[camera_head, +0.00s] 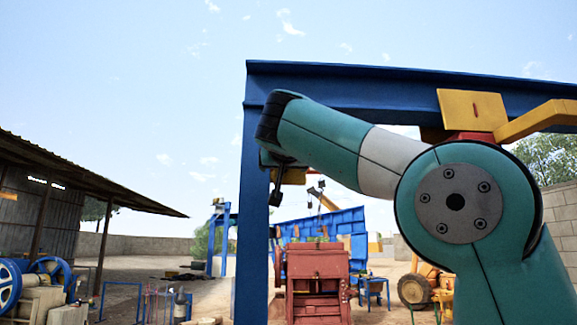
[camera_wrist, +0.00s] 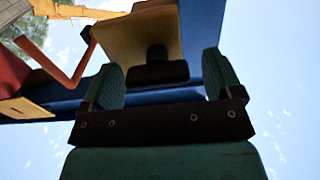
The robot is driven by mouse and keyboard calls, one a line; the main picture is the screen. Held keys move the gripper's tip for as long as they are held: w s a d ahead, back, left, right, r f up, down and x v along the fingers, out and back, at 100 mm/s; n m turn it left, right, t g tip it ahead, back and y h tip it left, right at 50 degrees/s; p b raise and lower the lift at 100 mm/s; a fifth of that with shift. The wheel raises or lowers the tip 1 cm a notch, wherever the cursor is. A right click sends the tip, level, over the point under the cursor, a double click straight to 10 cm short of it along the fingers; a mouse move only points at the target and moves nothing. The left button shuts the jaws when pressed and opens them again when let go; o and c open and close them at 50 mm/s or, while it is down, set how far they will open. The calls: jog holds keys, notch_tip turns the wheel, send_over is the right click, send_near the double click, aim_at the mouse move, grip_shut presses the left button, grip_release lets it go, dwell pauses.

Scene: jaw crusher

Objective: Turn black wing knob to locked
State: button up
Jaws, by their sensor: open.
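The black wing knob (camera_wrist: 158,72) shows in the wrist view on the face of a yellow housing (camera_wrist: 130,38). Its short stem meets the housing and its bar lies nearly level across the picture. My gripper (camera_wrist: 161,66) is open, with one teal finger to the left of the knob and one to the right. Gaps show between the knob and both fingers, so it is not gripped. In the head view, a small part of a yellow housing (camera_head: 292,176) shows below my arm's end; I cannot make out the knob clearly there.
A blue beam (camera_wrist: 65,105) runs behind the housing. A red bent bar (camera_wrist: 72,72) is at left in the wrist view. In the head view, a blue post (camera_head: 250,215) stands by my arm's end, with the red crusher (camera_head: 318,285) beyond and below.

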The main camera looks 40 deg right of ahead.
jog(key=shift+d, duration=0.1)
jog(key=c, duration=0.9)
jog(key=shift+m, duration=0.4)
jog(key=m+b, duration=0.1)
jog(key=m, duration=0.3)
jog(key=shift+d+f+b, duration=0.1)
jog(key=shift+b, duration=0.25)
jog(key=m+b, duration=0.1)
jog(key=m, duration=0.3)
jog(key=shift+m, duration=0.3)
jog(key=m+b, duration=0.1)
jog(key=m, duration=0.3)
jog(key=shift+s+d+f, duration=0.1)
jog(key=m+b, duration=0.1)
jog(key=m, duration=0.3)
jog(key=shift+m, duration=0.4)
